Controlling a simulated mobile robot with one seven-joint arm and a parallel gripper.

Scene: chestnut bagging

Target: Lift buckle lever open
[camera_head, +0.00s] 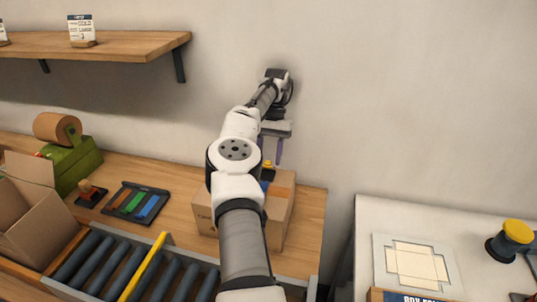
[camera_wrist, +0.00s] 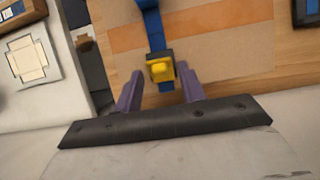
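The buckle with its yellow lever (camera_wrist: 160,70) sits on a blue strap (camera_wrist: 152,28) that runs over a cardboard box (camera_wrist: 225,30). In the head view the box (camera_head: 279,222) stands on the wooden bench, partly hidden behind my arm, with a bit of the yellow lever (camera_head: 267,164) showing. My gripper (camera_wrist: 159,73) is open, its two purple fingers spread on either side of the buckle. Gaps show between the fingers and the lever; whether anything touches cannot be told. In the head view my gripper (camera_head: 270,160) points down at the box top.
A roller conveyor with a yellow bar (camera_head: 142,268) lies in front. An open carton (camera_head: 28,215), a green tape dispenser (camera_head: 75,160) and a tray of coloured strips (camera_head: 135,203) are at left. A white table (camera_head: 360,230) stands at right. A wall shelf (camera_head: 120,45) hangs upper left.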

